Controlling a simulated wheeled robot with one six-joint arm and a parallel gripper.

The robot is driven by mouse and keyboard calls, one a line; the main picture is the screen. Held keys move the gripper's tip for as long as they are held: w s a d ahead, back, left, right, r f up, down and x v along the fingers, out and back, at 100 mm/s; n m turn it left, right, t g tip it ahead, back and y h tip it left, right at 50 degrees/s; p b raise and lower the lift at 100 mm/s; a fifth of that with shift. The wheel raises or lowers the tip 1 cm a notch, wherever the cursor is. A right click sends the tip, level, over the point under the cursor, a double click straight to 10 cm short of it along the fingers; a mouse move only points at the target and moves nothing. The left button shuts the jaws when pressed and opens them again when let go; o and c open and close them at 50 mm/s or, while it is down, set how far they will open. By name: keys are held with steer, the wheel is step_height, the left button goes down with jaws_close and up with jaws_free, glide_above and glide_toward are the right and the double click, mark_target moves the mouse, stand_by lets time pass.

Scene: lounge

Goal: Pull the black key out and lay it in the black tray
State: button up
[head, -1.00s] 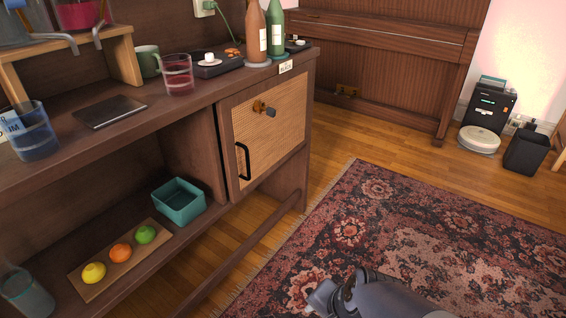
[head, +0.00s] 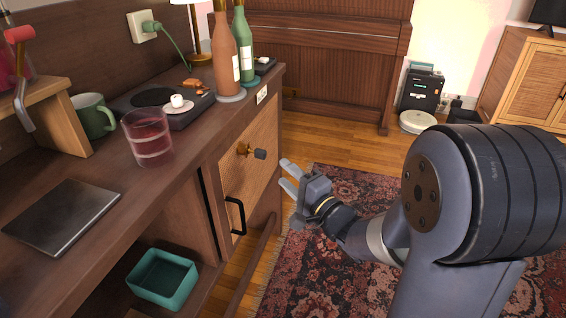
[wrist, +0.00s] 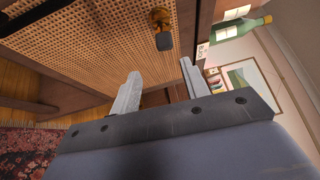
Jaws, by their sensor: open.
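The black key (head: 260,154) sticks out of a brass lock (head: 243,149) on the woven cabinet door. The key also shows in the wrist view (wrist: 164,41), at top centre. My gripper (head: 285,174) is open and empty, just right of the key in the head view and apart from it. In the wrist view my gripper (wrist: 160,70) has its two fingers spread, with the key beyond the gap between them. A flat, dark square that looks like the black tray (head: 62,215) lies empty on the countertop at left.
The door has a black handle (head: 236,216). A teal bin (head: 162,278) sits on the shelf below.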

mark_target(264, 158)
steer(key=shift+y, duration=0.5)
steer(key=shift+s+a+r+x, duration=0.1)
steer(key=shift+x, duration=1.5)
steer(key=shift+s+a+r+x, duration=0.1)
steer(key=shift+x, duration=1.55)
steer(key=shift+s+a+x, duration=0.1)
steer(key=shift+x, duration=1.5)
steer(key=shift+c, duration=0.4)
